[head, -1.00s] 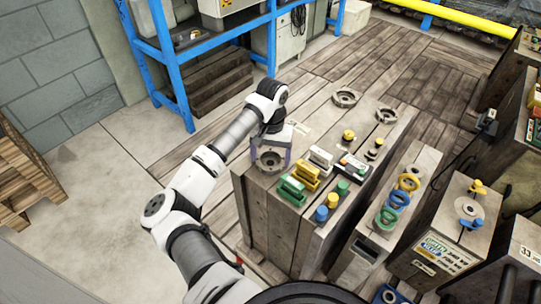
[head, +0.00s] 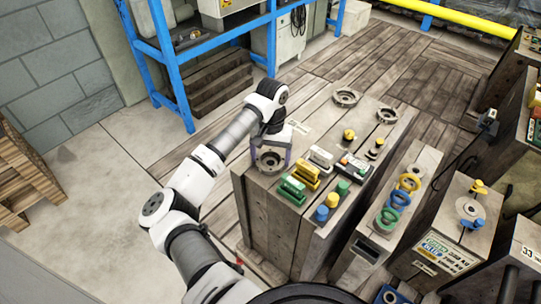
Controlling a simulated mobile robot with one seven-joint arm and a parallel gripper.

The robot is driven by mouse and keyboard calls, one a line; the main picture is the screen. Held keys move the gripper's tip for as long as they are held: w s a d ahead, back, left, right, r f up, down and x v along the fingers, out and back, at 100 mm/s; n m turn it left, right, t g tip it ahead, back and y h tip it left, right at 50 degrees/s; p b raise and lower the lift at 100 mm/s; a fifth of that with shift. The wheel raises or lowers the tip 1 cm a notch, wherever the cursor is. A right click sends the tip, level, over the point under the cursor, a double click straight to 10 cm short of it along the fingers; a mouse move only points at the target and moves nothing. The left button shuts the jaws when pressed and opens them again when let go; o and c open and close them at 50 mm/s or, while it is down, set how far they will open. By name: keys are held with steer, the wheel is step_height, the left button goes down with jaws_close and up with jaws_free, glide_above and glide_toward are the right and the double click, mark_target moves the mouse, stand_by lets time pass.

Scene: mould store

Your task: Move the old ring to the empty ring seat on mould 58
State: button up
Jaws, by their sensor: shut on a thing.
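My gripper (head: 271,163) points down at the near-left corner of a large grey mould block (head: 283,230). Its fingers are shut on a grey metal ring (head: 269,160), which is at or just above the block's top; I cannot tell whether it touches. A second grey ring (head: 345,98) lies at the block's far-left corner and a smaller one (head: 386,116) at its far-right corner. No number 58 is readable, so I cannot tell which block is mould 58. A seat under the held ring is hidden.
Green, yellow and white handled blocks (head: 320,158) and coloured knobs (head: 321,213) stand on the same top, close right of my gripper. A narrow block with coloured rings (head: 398,199) and another block (head: 440,232) stand to the right. A blue rack (head: 180,80) is behind.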

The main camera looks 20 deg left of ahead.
stand_by(0.3)
steer(key=o, duration=1.3)
steer(key=shift+o, duration=0.2)
